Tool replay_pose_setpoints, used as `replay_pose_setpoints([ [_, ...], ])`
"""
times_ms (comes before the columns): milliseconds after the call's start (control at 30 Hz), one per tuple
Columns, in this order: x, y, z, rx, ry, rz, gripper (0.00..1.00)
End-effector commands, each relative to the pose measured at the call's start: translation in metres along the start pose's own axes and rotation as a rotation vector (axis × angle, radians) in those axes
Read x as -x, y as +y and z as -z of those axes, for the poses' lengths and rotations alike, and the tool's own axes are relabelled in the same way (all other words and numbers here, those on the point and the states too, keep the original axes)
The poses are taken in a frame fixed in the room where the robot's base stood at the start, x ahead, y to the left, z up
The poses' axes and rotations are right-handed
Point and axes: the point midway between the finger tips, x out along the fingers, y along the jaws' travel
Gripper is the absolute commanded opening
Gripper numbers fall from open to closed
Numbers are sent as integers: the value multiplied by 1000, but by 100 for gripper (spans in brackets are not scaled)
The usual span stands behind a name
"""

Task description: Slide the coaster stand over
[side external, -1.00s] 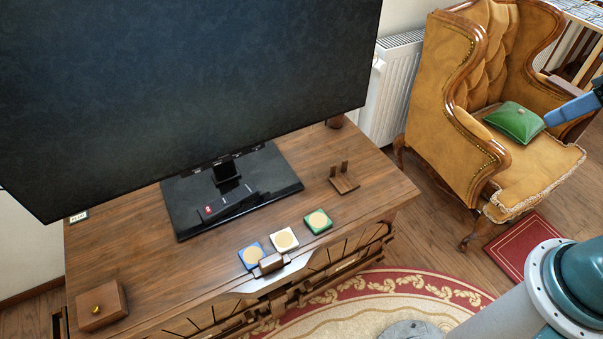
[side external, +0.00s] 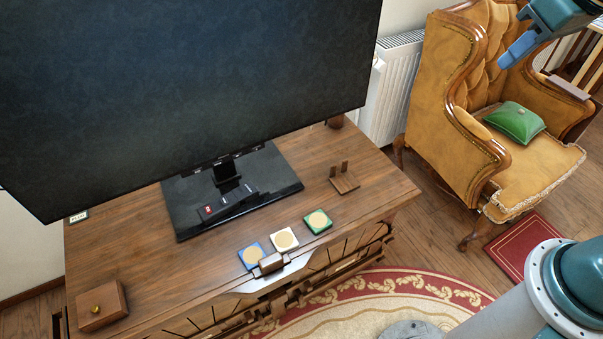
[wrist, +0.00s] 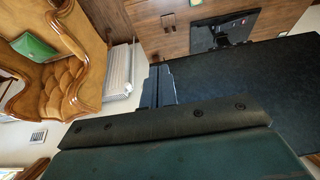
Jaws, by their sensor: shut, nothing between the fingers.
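The coaster stand (side external: 344,178), a small brown wooden base with two upright posts, stands on the right part of the wooden cabinet top. Three coasters lie flat in a row along the front: a blue one (side external: 252,256), a white one (side external: 284,240) and a green one (side external: 318,222). My gripper (side external: 507,62) is shut and empty, raised in front of the armchair's back in the side view, well right of the stand and apart from it.
A large television (side external: 190,80) on a black base (side external: 190,215) fills the cabinet's back, with a remote (side external: 228,206) on the base. A small wooden box (side external: 101,305) sits at front left. An armchair (side external: 450,120) with a green cushion (side external: 515,121) and a radiator (side external: 393,90) stand right.

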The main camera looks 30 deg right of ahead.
Motion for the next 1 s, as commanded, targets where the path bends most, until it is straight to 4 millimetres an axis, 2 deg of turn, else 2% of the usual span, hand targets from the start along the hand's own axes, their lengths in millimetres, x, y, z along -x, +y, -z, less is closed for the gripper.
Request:
replay_pose_setpoints([
  [100,-13,-2,26,0,-27,1,0],
  [467,-63,-9,93,-1,-93,4,0],
  [767,-122,-17,139,-1,-149,5,0],
  [1000,-179,-23,167,-2,-193,4,0],
])
